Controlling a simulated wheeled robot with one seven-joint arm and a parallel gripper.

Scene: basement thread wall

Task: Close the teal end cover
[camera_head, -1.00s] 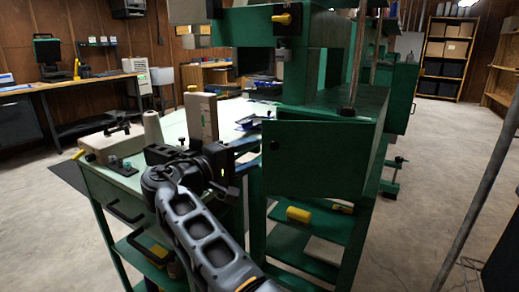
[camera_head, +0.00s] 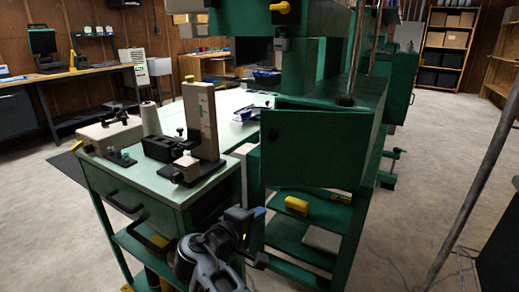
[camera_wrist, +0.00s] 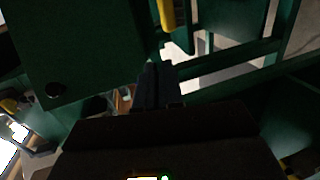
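The teal end cover (camera_head: 315,150) is a flat dark green panel on the end of the green machine. It stands ajar, with a dark gap behind its top edge. A small black knob (camera_head: 273,134) is near its left edge. In the wrist view the cover (camera_wrist: 80,45) fills the upper left, with the knob (camera_wrist: 56,91) facing me. My gripper (camera_head: 258,238) is low, below the cover's lower left corner and apart from it. In the wrist view its dark fingertips (camera_wrist: 158,75) look together, with nothing seen between them.
A green-topped bench (camera_head: 150,180) with a thread cone (camera_head: 150,119), a beige upright block (camera_head: 201,120) and black fixtures stands to the left. Below the cover, an open shelf holds a yellow item (camera_head: 297,205). A grey pole (camera_head: 470,185) stands at the right, with open floor before it.

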